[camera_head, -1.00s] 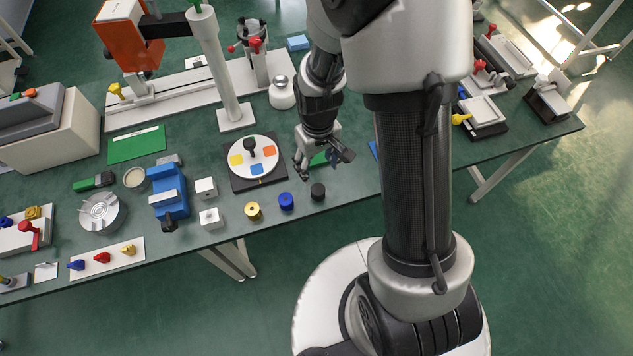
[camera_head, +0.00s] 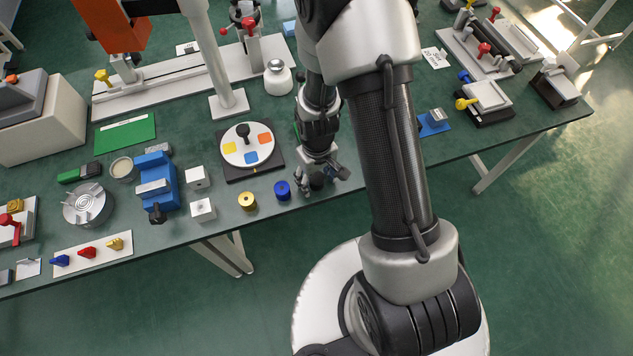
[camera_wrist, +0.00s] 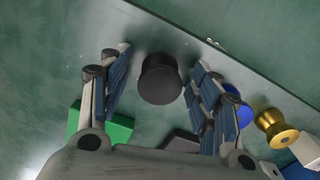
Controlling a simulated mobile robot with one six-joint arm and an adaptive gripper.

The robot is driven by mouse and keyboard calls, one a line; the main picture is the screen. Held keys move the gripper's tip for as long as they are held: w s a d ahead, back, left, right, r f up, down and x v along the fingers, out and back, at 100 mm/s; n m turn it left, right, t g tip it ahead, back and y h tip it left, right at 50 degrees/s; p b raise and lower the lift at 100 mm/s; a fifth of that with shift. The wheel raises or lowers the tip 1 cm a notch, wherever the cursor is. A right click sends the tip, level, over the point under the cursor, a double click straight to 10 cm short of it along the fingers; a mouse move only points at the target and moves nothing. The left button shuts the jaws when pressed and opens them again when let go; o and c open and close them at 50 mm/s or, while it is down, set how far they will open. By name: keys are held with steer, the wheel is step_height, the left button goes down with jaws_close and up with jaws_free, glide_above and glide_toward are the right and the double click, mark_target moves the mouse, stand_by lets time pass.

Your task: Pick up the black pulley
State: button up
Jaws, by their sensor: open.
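The black pulley (camera_wrist: 160,78) stands on the green table near its front edge. In the wrist view it lies between the two fingers of my gripper (camera_wrist: 160,82), with a gap visible on each side. My gripper is open and empty. In the head view my gripper (camera_head: 322,180) is down close to the table, over the black pulley (camera_head: 317,181), which is partly hidden by the fingers.
A blue pulley (camera_head: 282,190) stands just left of my gripper, with a gold pulley (camera_head: 247,201) further left. A turntable with coloured patches (camera_head: 247,158) is behind them. The table's front edge (camera_wrist: 215,45) is close to the black pulley.

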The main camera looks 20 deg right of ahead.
steer(key=shift+c, duration=0.5)
steer(key=c, duration=0.8)
